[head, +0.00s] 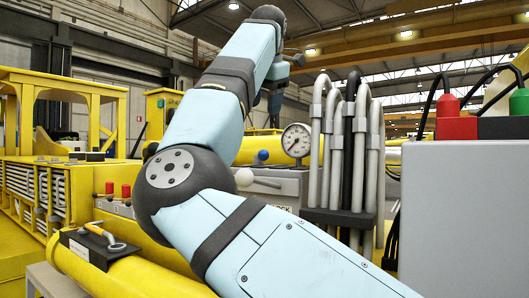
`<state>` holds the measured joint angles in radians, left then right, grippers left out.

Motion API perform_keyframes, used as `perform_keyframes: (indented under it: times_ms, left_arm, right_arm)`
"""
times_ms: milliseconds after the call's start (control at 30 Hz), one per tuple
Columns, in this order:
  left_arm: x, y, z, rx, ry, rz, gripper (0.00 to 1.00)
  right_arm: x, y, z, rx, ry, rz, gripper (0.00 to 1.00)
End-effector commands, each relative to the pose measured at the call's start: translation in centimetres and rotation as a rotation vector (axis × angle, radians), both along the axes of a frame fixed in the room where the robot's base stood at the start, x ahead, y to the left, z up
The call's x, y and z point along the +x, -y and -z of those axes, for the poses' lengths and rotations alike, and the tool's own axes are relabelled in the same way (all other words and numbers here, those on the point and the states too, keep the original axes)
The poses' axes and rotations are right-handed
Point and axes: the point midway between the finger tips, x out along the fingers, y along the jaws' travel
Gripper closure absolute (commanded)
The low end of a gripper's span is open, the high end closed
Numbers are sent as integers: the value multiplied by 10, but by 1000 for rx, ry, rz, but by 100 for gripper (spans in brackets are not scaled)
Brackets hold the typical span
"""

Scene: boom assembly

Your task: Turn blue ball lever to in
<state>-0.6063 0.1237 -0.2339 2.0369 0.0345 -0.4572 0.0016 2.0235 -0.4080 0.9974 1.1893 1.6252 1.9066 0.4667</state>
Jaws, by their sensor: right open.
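The blue ball (262,155) of the lever shows small, just right of my arm and left of the pressure gauge. Its stem and exact setting cannot be made out. My right arm rises from the lower right, bends at a dark joint and reaches up across the middle of the view. My right gripper (275,99) is small and partly hidden behind the arm, above the blue ball in the picture and apart from it. It is open, with nothing seen in it. My left gripper is not in view.
A white ball lever (243,177) sits below the blue ball on a grey block. A round gauge (296,140) and upright grey hoses (340,150) stand to the right. Red knobs (126,190) are at left. A grey cabinet (465,220) fills the right side.

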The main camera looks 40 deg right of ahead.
Motion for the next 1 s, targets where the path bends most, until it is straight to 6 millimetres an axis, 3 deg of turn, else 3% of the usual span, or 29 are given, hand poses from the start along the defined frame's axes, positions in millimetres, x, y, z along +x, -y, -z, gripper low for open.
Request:
perform_keyframes:
  times_ms: [600,1000]
  left_arm:
    - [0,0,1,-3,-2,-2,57]
    - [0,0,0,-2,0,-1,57]
  right_arm:
    - [51,30,99,-3,-2,5,44]
    - [58,34,113,-4,0,4,44]
